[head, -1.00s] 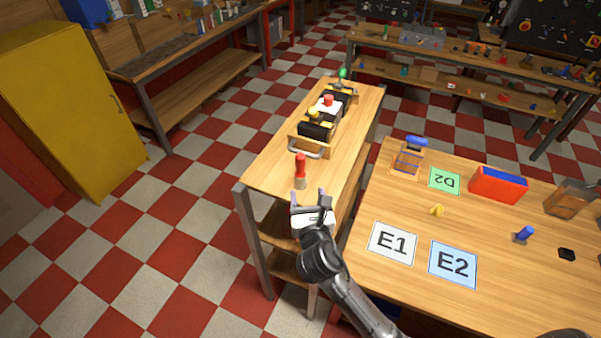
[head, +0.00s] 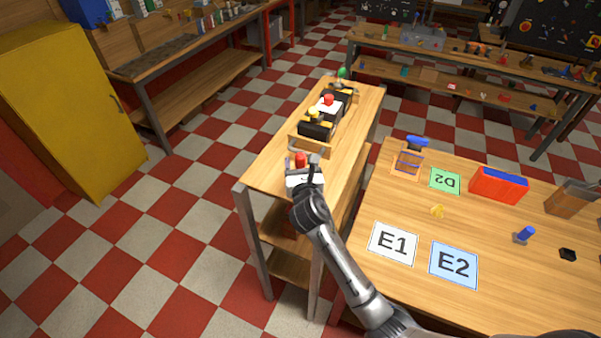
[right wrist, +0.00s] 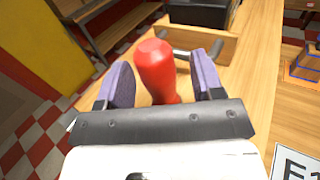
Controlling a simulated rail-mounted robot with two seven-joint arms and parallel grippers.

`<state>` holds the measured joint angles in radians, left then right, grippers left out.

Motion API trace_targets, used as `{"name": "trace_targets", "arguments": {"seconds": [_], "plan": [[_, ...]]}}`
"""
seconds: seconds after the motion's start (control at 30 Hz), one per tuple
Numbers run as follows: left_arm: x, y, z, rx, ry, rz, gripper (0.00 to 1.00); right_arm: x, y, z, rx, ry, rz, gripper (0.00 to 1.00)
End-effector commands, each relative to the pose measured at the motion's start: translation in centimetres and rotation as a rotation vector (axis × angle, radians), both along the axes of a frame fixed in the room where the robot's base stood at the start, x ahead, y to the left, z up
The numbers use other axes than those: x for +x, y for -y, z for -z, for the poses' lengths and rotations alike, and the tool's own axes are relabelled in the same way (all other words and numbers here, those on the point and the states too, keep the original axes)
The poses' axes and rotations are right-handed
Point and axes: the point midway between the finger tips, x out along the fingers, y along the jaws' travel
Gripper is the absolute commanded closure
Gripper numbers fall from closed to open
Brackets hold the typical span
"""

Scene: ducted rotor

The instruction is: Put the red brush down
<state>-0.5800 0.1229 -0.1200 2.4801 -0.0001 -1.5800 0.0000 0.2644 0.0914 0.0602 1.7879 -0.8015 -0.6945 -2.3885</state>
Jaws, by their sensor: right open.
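The red brush (head: 300,160) stands upright near the front end of the narrow wooden bench, its red handle pointing up. In the right wrist view the red handle (right wrist: 157,68) rises between the two purple-padded fingers. My right gripper (head: 304,163) is open around the handle, with a visible gap at least on the right side. It also shows in the right wrist view (right wrist: 163,82). The lower part of the brush is hidden behind my gripper. My left gripper is not in view.
A wooden tool carrier (head: 312,143) with dark boxes stands farther back on the narrow bench (head: 346,140). The table on the right holds mats E1 (head: 392,243), E2 (head: 453,264) and D2 (head: 445,181), a red box (head: 498,186) and a blue-handled item (head: 524,235).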

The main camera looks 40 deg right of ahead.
Motion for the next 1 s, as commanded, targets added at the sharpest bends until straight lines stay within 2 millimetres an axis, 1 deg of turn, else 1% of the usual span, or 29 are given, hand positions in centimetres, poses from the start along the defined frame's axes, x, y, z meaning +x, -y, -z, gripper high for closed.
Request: {"name": "trace_targets", "arguments": {"seconds": [0.1, 0.2, 0.47, 1.0], "plan": [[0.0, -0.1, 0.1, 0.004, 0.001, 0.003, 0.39, 1.1, 0.6, 0.0, -0.001, 0.0, 0.0, 0.39], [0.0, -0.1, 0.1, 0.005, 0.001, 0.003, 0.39, 1.5, 0.9, 0.1, 0.0, -0.001, 0.0, 0.39], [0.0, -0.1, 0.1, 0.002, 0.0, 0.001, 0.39, 1.6, 1.0, 0.0, -0.001, -0.001, -0.001, 0.39], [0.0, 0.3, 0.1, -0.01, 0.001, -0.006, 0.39, 1.6, 1.0, 0.0, -0.001, -0.001, -0.001, 0.9]]}}
